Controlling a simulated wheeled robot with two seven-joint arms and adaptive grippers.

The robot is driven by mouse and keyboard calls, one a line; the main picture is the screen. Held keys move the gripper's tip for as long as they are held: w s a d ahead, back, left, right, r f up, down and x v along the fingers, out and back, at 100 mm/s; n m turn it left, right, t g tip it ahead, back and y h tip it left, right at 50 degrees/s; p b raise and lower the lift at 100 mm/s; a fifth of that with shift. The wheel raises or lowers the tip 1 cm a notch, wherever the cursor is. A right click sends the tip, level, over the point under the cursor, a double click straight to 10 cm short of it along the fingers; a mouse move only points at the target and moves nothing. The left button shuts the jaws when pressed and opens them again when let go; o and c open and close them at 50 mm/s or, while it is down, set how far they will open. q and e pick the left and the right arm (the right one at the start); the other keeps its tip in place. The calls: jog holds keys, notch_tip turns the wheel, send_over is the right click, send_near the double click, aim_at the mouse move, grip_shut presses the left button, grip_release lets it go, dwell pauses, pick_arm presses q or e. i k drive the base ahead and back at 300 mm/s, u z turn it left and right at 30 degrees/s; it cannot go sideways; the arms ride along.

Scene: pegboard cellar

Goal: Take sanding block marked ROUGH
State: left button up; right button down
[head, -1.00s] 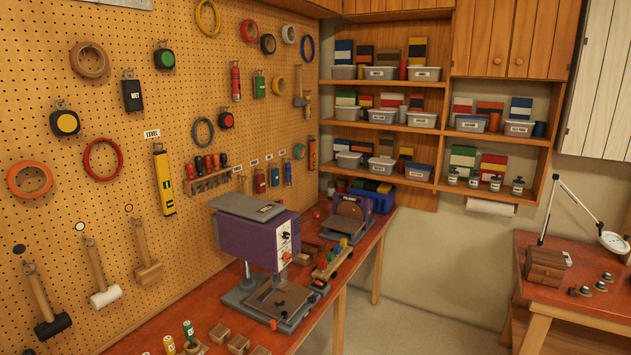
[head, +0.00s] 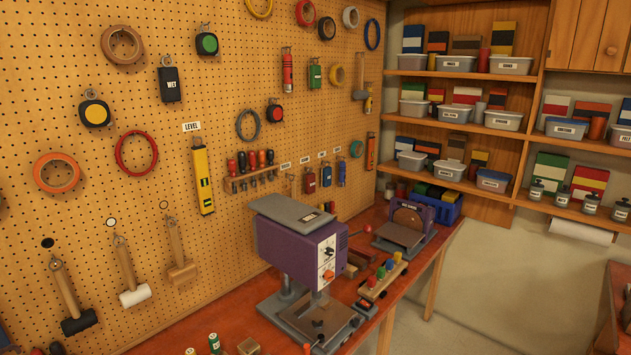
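I cannot make out the word ROUGH on anything in the head view. A black block marked WET (head: 169,84) hangs from a hook high on the pegboard. A green hanging block (head: 314,75) is further right, its marking too small to read. Lower down, a red hanging block (head: 310,181), a blue-and-red one (head: 326,176) and a blue one (head: 341,172) hang in a row under small white labels that I cannot read. Neither of my grippers is in view.
A red-topped bench (head: 190,325) runs along the pegboard (head: 90,200). A purple drill press (head: 295,245) and a disc sander (head: 405,225) stand on it. A yellow level (head: 203,180) and mallets (head: 133,293) hang at left. Open floor (head: 470,335) lies right of the bench.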

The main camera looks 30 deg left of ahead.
aim_at(310, 179)
jog(key=u, duration=0.4)
jog(key=i, duration=0.65)
jog(key=z, duration=0.85)
jog(key=i, duration=2.8)
jog(key=u, duration=3.8)
jog(key=i, duration=0.5)
jog(key=u, duration=0.1)
